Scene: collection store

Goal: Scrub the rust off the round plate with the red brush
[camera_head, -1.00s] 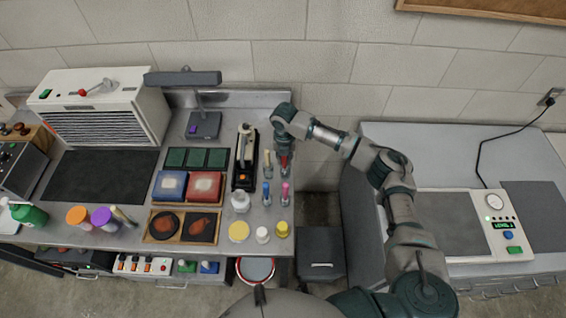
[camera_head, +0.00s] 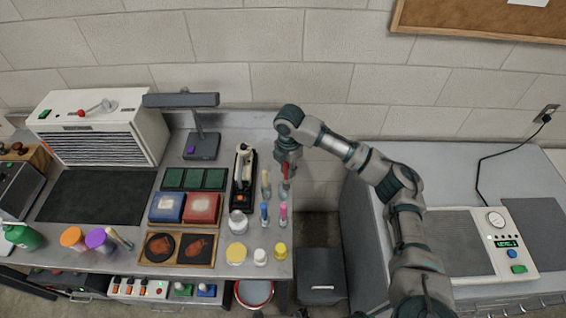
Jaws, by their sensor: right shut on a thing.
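My right gripper (camera_head: 287,162) points down over the back right of the steel bench. It is shut on the red brush (camera_head: 286,173), whose red handle shows below the fingers; its lower end is small and hard to make out. I cannot tell if it touches the bench. A rusty irregular piece (camera_head: 197,249) lies in the right half. My left gripper is not in view.
Blue and pink tools (camera_head: 283,211) and small jars (camera_head: 238,253) stand between brush and tray. A black stand (camera_head: 244,180) with an upright tool is left of the brush. A lamp (camera_head: 182,100) overhangs the back.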

